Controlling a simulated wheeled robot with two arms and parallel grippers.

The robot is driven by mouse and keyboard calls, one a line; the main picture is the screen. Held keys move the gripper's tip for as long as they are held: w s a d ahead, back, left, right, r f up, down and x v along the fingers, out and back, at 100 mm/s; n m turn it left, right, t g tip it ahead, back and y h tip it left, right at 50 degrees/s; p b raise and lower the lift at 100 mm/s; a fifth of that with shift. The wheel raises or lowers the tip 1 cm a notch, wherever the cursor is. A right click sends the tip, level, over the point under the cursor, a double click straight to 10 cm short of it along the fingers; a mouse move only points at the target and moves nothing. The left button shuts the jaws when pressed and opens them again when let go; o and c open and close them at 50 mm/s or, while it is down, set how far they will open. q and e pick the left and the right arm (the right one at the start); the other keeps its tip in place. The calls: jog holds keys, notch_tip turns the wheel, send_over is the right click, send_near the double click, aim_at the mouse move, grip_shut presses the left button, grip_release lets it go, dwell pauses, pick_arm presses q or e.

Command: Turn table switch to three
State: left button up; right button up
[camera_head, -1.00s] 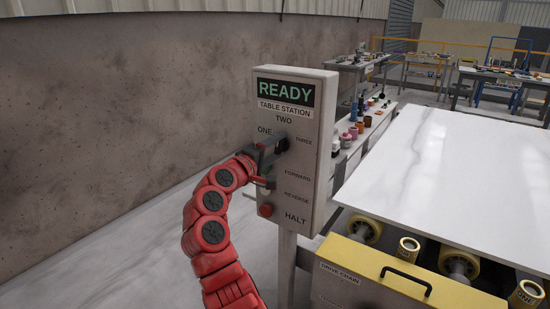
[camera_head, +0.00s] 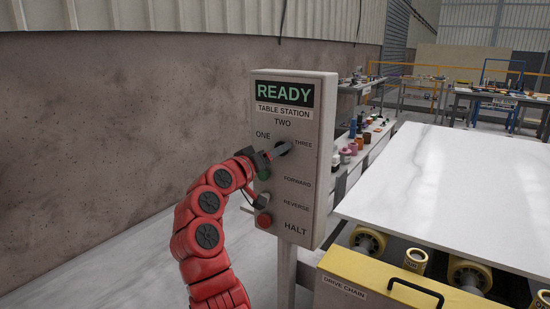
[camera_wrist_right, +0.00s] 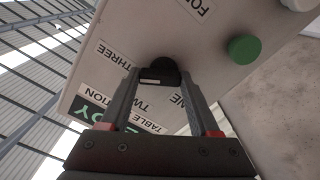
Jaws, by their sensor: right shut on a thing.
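The table switch (camera_head: 285,148) is a dark rotary knob on the grey control box (camera_head: 328,150), among the labels ONE, TWO and THREE. My right gripper (camera_head: 277,151) reaches it on a red arm from the lower left and partly hides it. In the right wrist view, the two fingers of my right gripper (camera_wrist_right: 158,82) are shut on the black switch (camera_wrist_right: 163,68), one on each side. In the head view the fingers slant up toward the THREE label (camera_head: 303,143). The knob's exact setting is hard to read. The display (camera_head: 285,94) says READY. My left gripper is not in view.
Below the switch are a green button (camera_head: 264,174) by FORWARD and a red button (camera_head: 264,221) by HALT, close to my right arm. A white stone slab (camera_head: 450,185) lies on rollers at the right. A concrete wall stands behind at the left.

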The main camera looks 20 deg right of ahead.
jog(key=shift+f+m, duration=0.15)
jog(key=shift+m, duration=0.25)
jog(key=o, duration=1.4)
jog(key=shift+c, duration=0.2)
jog(key=v, duration=1.7)
jog(key=shift+a, duration=0.2)
jog(key=shift+s, duration=0.15)
